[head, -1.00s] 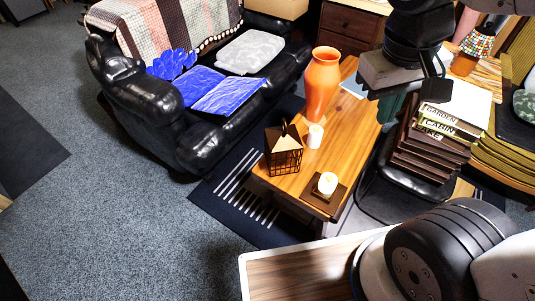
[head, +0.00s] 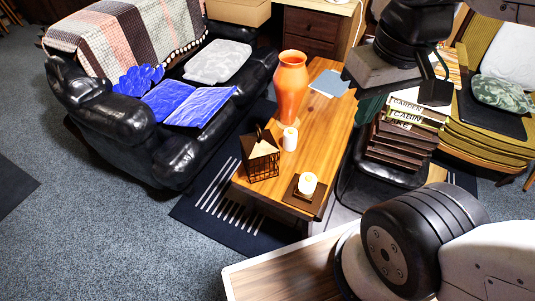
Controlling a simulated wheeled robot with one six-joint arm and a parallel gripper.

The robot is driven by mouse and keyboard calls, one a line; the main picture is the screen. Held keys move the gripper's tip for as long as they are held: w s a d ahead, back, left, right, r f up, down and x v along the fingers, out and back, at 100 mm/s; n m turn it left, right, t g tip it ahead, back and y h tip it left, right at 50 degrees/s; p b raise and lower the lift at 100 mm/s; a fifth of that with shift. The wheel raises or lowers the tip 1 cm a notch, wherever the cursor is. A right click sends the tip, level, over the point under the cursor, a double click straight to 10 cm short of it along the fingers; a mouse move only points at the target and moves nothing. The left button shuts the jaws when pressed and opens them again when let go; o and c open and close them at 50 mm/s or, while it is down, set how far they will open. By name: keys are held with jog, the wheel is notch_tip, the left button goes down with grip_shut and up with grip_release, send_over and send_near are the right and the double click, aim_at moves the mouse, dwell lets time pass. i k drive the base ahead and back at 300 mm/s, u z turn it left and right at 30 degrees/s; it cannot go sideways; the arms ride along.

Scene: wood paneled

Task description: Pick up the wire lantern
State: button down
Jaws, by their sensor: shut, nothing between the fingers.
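The wire lantern (head: 263,165) is a small dark wire cage with a pale peaked top and a handle. It stands upright near the left edge of the wooden coffee table (head: 328,100). My gripper (head: 436,92) shows at the upper right, dark and partly lost against my arm. It is shut and empty. It is in the air, well to the right of the lantern in the picture and apart from it.
An orange vase (head: 291,85) and a white candle (head: 290,139) stand near the lantern. Another candle (head: 308,183) sits on a dark square base. A stack of books (head: 403,135) is at right.

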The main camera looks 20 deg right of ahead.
aim_at(260, 144)
jog(key=z, duration=0.05)
jog(key=k, duration=0.5)
jog(key=z, duration=1.75)
jog(key=i, duration=1.35)
jog(key=u, duration=2.7)
